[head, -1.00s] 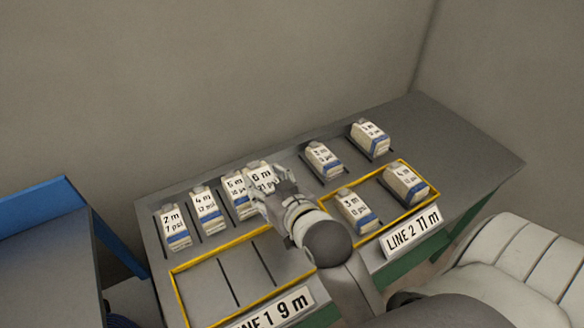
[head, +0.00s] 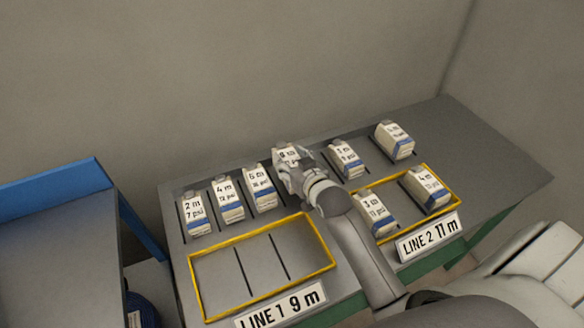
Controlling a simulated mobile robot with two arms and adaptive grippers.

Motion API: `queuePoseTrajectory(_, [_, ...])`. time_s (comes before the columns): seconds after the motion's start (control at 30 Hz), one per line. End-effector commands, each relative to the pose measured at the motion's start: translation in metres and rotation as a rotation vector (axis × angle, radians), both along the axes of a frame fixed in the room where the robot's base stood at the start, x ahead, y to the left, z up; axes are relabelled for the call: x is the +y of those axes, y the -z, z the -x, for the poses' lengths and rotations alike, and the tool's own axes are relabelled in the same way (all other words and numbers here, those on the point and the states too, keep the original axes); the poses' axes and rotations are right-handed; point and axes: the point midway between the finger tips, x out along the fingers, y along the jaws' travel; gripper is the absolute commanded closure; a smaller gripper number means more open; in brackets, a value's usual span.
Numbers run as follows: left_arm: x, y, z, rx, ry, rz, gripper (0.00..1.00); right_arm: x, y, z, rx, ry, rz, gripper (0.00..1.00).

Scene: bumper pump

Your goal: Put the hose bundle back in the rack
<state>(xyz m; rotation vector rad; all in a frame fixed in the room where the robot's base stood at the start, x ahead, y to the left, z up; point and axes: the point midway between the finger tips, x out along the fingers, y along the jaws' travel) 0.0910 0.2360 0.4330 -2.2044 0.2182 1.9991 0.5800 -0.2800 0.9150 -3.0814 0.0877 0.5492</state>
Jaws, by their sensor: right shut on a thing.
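My right gripper (head: 291,172) is shut on a white hose bundle (head: 287,153) at the back row of the rack. The bundle's label is partly covered by the gripper and its number is hard to read. It sits between a 5 m bundle (head: 260,188) on its left and a 3 m bundle (head: 346,158) on its right. I cannot tell whether it touches the rack (head: 470,150). Its lower part is hidden behind my gripper. My left gripper is not in view.
The yellow LINE 1 9 m frame (head: 262,235) is empty. The LINE 2 11 m frame (head: 443,175) holds a 3 m bundle (head: 374,212) and a 4 m bundle (head: 428,188). More bundles (head: 228,198) stand in the back row. A blue-edged table (head: 55,240) is at left.

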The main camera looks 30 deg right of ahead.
Motion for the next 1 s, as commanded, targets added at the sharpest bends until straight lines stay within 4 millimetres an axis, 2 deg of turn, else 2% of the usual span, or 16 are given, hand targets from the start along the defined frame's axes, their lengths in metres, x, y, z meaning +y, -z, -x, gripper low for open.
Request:
queuePoseTrajectory(0.13, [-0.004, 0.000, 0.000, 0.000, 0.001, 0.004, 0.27, -0.004, 0.006, -0.007, -0.005, 0.001, 0.002, 0.90])
queuePoseTrajectory(0.33, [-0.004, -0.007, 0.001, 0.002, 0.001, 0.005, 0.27, -0.003, 0.031, -0.006, -0.003, 0.000, 0.000, 0.90])
queuePoseTrajectory(0.77, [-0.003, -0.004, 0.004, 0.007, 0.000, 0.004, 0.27, -0.003, 0.039, -0.006, -0.006, 0.000, 0.000, 0.90])
queuePoseTrajectory(0.8, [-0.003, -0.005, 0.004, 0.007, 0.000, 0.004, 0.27, -0.003, 0.041, -0.005, 0.000, 0.000, 0.000, 0.45])
queuePoseTrajectory(0.93, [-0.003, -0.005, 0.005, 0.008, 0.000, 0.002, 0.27, -0.003, 0.041, -0.005, 0.000, 0.000, 0.000, 0.28])
queuePoseTrajectory(1.0, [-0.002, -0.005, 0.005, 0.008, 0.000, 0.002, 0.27, -0.003, 0.041, -0.005, 0.000, 0.000, 0.000, 0.27])
